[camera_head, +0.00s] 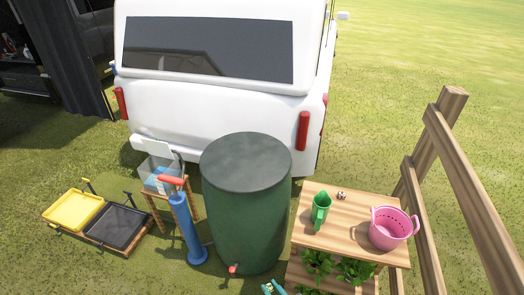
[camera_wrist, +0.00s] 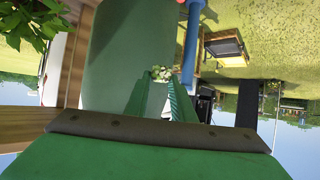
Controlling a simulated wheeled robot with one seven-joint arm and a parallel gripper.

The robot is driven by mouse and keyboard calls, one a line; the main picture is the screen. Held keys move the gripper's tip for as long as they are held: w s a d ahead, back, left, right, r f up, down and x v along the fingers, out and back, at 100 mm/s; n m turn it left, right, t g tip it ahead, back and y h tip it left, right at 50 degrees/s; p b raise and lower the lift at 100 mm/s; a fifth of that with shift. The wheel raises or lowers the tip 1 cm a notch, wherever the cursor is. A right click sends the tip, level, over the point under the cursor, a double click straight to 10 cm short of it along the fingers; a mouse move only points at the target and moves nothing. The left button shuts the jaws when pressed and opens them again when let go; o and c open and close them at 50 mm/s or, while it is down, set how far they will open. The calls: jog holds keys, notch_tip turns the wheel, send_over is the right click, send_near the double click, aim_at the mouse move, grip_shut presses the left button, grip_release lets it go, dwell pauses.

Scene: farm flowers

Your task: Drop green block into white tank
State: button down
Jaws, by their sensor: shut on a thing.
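My gripper (camera_head: 273,288) shows only by its teal fingertips at the bottom edge of the head view. In the wrist view my gripper (camera_wrist: 160,82) is shut on a small pale block with green specks, which I take as the green block (camera_wrist: 160,73). The block also shows, very small, between the fingertips in the head view (camera_head: 268,287). A clear whitish tank (camera_head: 151,184) stands on a small wooden stand at the left, with something blue in it. My gripper is in front of the large green barrel, to the right of the tank and apart from it.
The tall green barrel (camera_head: 246,215) and a blue pump (camera_head: 186,225) with a red handle stand between my gripper and the tank. A wooden shelf (camera_head: 323,242) at the right holds a green can, a pink basket (camera_head: 391,229), a small speckled die and plants. A white vehicle (camera_head: 200,110) is behind.

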jog(key=a+m+h, duration=0.1)
jog(key=h, duration=0.1)
jog(key=w+a+f+m+t+h, duration=0.1)
jog(key=m, duration=0.1)
jog(key=w+a+m+h, duration=0.1)
jog(key=m+h, duration=0.1)
jog(key=shift+f+h, duration=0.3)
jog(key=shift+f, duration=0.1)
jog(key=shift+f+m, duration=0.1)
jog(key=shift+m, duration=0.2)
jog(key=shift+a, duration=0.1)
